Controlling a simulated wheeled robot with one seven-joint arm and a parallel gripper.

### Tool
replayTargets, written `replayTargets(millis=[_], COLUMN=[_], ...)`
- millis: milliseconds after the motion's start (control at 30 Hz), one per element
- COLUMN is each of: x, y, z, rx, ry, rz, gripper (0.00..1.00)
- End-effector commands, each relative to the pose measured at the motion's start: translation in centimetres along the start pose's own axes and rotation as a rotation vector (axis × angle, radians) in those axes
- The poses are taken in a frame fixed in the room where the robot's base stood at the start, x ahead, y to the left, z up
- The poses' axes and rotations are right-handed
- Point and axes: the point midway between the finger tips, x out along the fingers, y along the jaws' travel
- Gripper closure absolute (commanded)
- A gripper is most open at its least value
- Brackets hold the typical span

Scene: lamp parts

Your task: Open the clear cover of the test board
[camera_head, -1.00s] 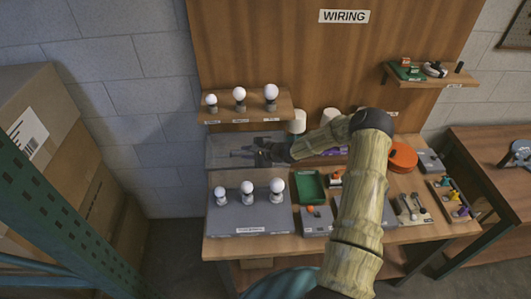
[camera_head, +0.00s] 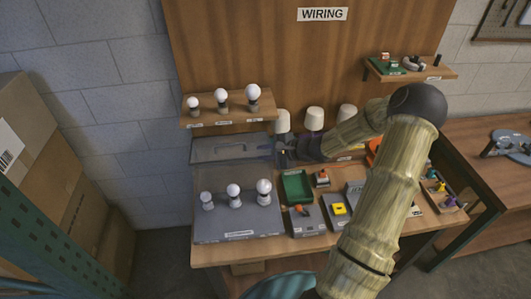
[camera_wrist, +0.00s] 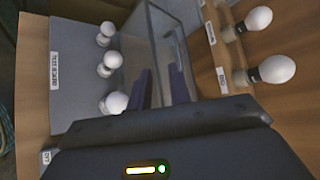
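The test board (camera_head: 238,222) is a grey box at the table's left front with three white bulbs standing on it, also in the wrist view (camera_wrist: 75,75). Its clear cover (camera_head: 215,152) is raised at the board's back edge, leaving the bulbs uncovered from above. In the wrist view the cover (camera_wrist: 150,40) shows as a see-through panel with a grey handle. My gripper (camera_head: 270,150) is at the cover's right end, behind the board. Its two purple fingers (camera_wrist: 162,88) look apart, with nothing seen between them. Whether they touch the cover is unclear.
A shelf with three bulbs (camera_head: 223,108) hangs above the cover. White shades (camera_head: 313,118) stand behind my forearm. A green tray (camera_head: 297,187) and small grey boxes (camera_head: 309,221) lie right of the board.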

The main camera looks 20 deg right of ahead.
Motion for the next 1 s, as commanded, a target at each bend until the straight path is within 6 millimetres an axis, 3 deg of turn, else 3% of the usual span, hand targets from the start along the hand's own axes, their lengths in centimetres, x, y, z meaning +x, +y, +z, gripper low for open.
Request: replayTargets(millis=[167, 300, 467, 733, 1000], x=[0.0, 0.1, 0.8, 1.3, -0.9], y=[0.0, 0.1, 0.8, 3.4, 6.3], z=[0.0, 0.0, 0.4, 1.8, 4.1], rx=[0.001, -0.009, -0.103, -0.466, -0.824], ry=[0.000, 0.006, 0.058, 0.239, 0.350], rz=[0.000, 0.005, 0.051, 0.261, 0.532], gripper=[0.80, 1.00, 1.00, 1.00, 1.00])
